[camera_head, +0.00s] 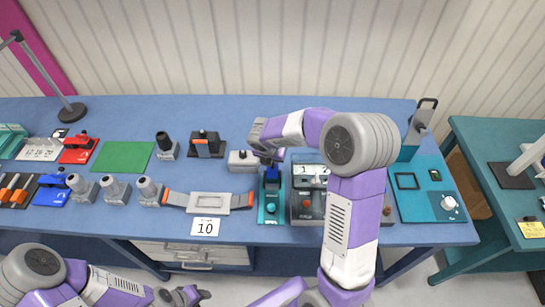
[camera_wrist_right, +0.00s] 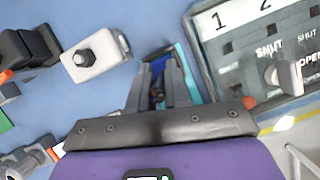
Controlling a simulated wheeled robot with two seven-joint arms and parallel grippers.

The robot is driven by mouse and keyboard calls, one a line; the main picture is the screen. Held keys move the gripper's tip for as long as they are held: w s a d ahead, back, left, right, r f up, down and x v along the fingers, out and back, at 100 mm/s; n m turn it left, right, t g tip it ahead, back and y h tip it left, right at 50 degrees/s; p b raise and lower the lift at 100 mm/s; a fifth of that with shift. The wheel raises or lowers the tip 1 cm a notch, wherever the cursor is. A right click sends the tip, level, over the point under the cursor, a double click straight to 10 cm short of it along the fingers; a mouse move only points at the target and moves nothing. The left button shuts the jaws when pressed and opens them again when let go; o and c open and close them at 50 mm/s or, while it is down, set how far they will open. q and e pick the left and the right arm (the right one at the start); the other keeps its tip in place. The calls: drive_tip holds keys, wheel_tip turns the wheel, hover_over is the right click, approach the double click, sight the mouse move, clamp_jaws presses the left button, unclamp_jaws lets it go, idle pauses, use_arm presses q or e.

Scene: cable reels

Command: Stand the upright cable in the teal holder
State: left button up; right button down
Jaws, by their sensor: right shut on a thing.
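My right gripper (camera_head: 268,157) points down at the top end of a narrow teal board (camera_head: 261,213) in the head view. In the right wrist view the gripper (camera_wrist_right: 160,75) is shut on a small dark blue piece (camera_wrist_right: 172,72), partly hidden between the fingers. The blue piece (camera_head: 272,175) is over the teal board, which carries a round teal knob (camera_head: 271,209); whether it touches the board is unclear. No cable can be made out for certain. My left gripper (camera_head: 185,296) is low at the bottom edge, away from the table items; its jaw opening is unclear.
A grey block with a knob (camera_head: 242,160) stands just left of the right gripper. A grey switch panel (camera_head: 300,212) lies right of the teal board. Grey-and-orange clamp (camera_head: 208,203), green mat (camera_head: 122,156) and several grey fittings are farther left.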

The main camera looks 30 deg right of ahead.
sight(273, 167)
drive_tip(key=shift+f+b, duration=0.85)
drive_tip(key=shift+f, duration=0.3)
drive_tip(key=shift+f, duration=0.1)
drive_tip(key=shift+f+b, duration=0.85)
drive_tip(key=shift+f, duration=0.15)
drive_tip(key=c, duration=1)
unclamp_jaws()
